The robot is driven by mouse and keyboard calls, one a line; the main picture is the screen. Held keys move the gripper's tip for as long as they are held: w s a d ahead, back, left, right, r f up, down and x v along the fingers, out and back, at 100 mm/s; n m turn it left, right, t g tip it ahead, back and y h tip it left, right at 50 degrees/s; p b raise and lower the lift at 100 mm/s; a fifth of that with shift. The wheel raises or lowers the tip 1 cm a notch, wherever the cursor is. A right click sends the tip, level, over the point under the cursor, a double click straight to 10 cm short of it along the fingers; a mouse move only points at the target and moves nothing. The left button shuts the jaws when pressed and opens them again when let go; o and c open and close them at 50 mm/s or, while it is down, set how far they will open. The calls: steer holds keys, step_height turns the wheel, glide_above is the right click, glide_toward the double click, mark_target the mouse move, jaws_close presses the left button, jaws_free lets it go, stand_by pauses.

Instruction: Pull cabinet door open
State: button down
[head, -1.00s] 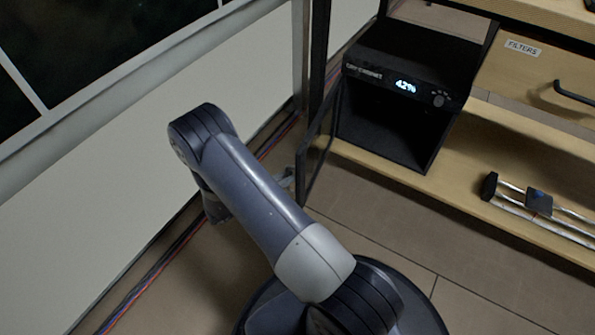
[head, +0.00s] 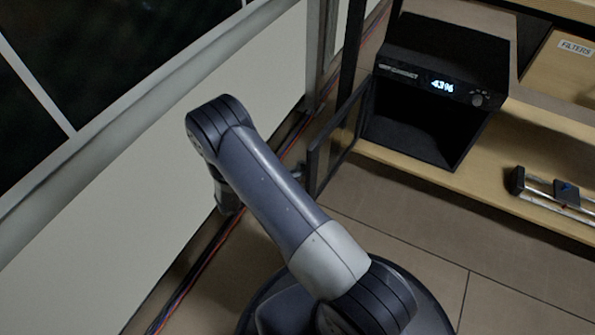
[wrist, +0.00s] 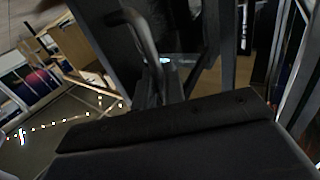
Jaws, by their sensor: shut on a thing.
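The black dry cabinet (head: 450,55) sits on a wooden shelf at the upper right of the head view, its display reading 43%. Its door (head: 335,143) stands swung open to the left, so the dark, empty-looking interior (head: 418,130) shows. My gripper (head: 299,172) is at the outer side of the door, mostly hidden behind my arm. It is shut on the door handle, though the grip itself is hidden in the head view. In the wrist view a curved dark bar, which looks like the door handle (wrist: 142,38), rises beyond the dark gripper body.
A pale wall panel (head: 130,190) with a window above runs along the left, close to my arm. Red and blue cables (head: 205,262) lie along its foot. A metal slider rail (head: 567,195) lies on the shelf at right. Tiled floor is clear in front.

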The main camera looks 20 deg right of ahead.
steer(key=shift+d, duration=0.1)
steer(key=c, duration=1.5)
jaws_free()
steer(key=a, duration=0.3)
steer(key=s+a+p, duration=0.1)
steer(key=a, duration=0.3)
steer(key=a+p, duration=0.1)
steer(key=a, duration=0.2)
steer(key=shift+s+a, duration=0.25)
steer(key=shift+a, duration=0.1)
steer(key=shift+w+d+b, duration=0.2)
steer(key=shift+d+b, duration=0.05)
steer(key=shift+d, duration=1.15)
steer(key=shift+w+d+b, duration=0.2)
steer(key=shift+d, duration=1.2)
steer(key=shift+w+d+b, duration=0.2)
steer(key=shift+d+b, duration=0.05)
steer(key=shift+d, duration=1.15)
